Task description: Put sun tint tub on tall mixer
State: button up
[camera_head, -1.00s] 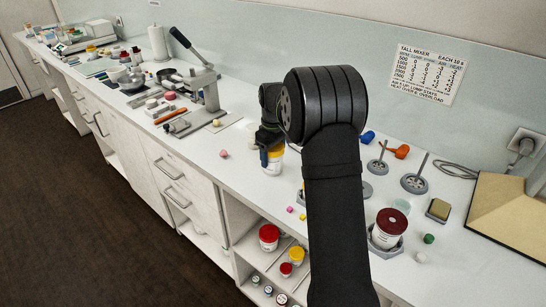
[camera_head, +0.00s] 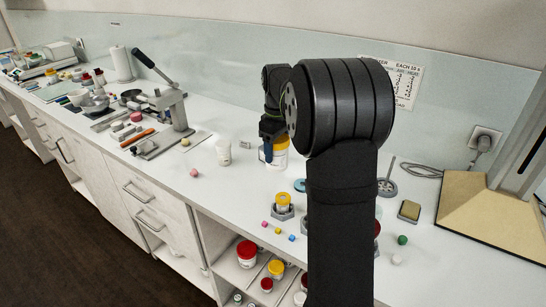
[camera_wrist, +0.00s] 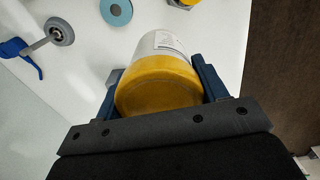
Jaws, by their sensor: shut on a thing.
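The sun tint tub, a white tub with a yellow lid (camera_head: 279,160), is in my gripper (camera_head: 268,152) over the counter, right of a white cup. In the wrist view the yellow lid (camera_wrist: 158,88) sits between the two blue fingers (camera_wrist: 160,85), with the white labelled wall beyond it. I cannot tell how far it is above the counter. My arm hides part of the counter between.
A white cup (camera_head: 223,152) stands left of the tub. A small yellow-topped pot (camera_head: 284,202) sits in a grey holder in front. Small coloured cubes, a sponge block (camera_head: 409,211) and a green knob (camera_head: 402,240) lie on the counter. A lever press (camera_head: 172,103) stands farther left.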

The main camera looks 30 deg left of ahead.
jog(key=shift+w+d+r, duration=0.1)
jog(key=shift+d+r, duration=0.15)
jog(key=shift+d, duration=0.15)
jog(key=w+d+m, duration=0.2)
jog(key=w+d, duration=0.2)
jog(key=d, duration=0.6)
jog(key=w+d+m, duration=0.2)
jog(key=w+d, duration=0.2)
jog(key=d, duration=0.6)
jog(key=d+m, duration=0.4)
jog(key=d, duration=1.7)
jog(key=s+d+m, duration=0.4)
jog(key=s+d, duration=0.7)
jog(key=d, duration=0.4)
jog(key=s+d+m, duration=0.4)
jog(key=s+d, duration=0.6)
jog(key=d, duration=0.6)
jog(key=shift+w+a+f, duration=0.85)
jog(key=shift+w+f, duration=0.8)
jog(key=shift+f, duration=0.15)
jog(key=shift+w+a+f, duration=0.85)
jog(key=shift+w+f, duration=0.8)
jog(key=shift+f, duration=0.15)
jog(key=shift+w+a+f, duration=0.85)
jog(key=shift+w+f, duration=0.8)
jog(key=shift+f, duration=0.15)
jog(key=shift+f, duration=0.1)
